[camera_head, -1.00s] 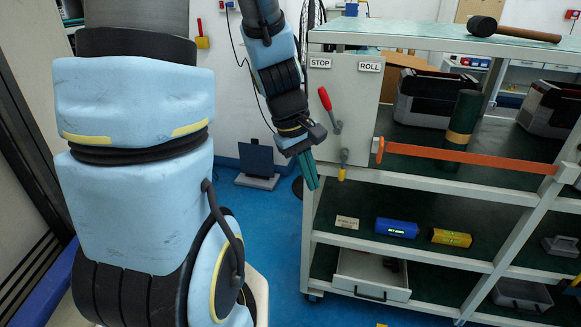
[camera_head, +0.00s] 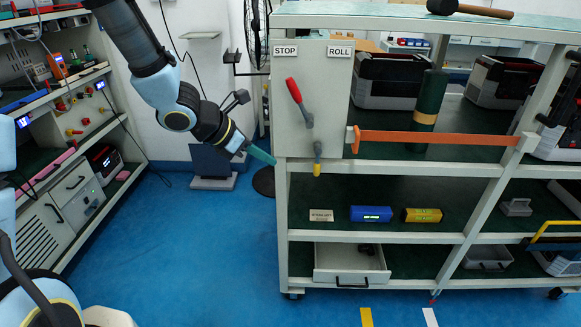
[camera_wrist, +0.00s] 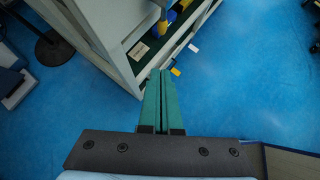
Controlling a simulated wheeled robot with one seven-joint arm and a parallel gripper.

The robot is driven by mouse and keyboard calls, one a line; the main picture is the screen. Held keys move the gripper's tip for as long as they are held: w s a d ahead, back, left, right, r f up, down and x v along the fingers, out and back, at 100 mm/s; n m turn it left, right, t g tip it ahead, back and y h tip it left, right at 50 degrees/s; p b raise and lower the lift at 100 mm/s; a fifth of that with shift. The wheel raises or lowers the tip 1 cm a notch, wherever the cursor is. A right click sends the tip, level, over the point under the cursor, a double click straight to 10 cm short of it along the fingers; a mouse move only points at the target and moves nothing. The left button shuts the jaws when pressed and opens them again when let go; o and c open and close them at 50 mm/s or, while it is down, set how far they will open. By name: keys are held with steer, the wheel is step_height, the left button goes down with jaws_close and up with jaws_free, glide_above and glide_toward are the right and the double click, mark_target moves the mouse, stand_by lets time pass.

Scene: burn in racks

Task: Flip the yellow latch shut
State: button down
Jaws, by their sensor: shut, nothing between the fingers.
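The yellow latch (camera_head: 317,168) is a small grey lever with a yellow end, hanging straight down at the lower edge of the cart's grey end panel (camera_head: 335,115). A red-handled lever (camera_head: 294,90) is above it, its red grip tilted up and left. My gripper (camera_head: 273,160) has green fingers and is at the panel's left edge, left of the latch and apart from it. In the wrist view, my gripper (camera_wrist: 161,72) is shut and empty, its fingers over the cart's side and floor. A small yellow piece (camera_wrist: 171,16) shows at the top there; I cannot tell whether it is the latch.
An orange bar (camera_head: 435,137) spans the cart's upper bay. Blue (camera_head: 371,213) and yellow (camera_head: 422,215) boxes sit on the middle shelf. An open drawer (camera_head: 350,275) juts out below. A black stand fan (camera_head: 257,35) is behind my gripper. Blue floor is clear at left.

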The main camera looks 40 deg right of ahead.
steer(key=shift+f, duration=0.1)
steer(key=p, duration=0.2)
glide_toward(315, 173)
steer(key=shift+w+x, duration=0.25)
steer(key=shift+x, duration=2.75)
steer(key=shift+a+f, duration=0.1)
steer(key=shift+a, duration=0.05)
steer(key=shift+s+h, duration=0.15)
steer(key=shift+h, duration=0.15)
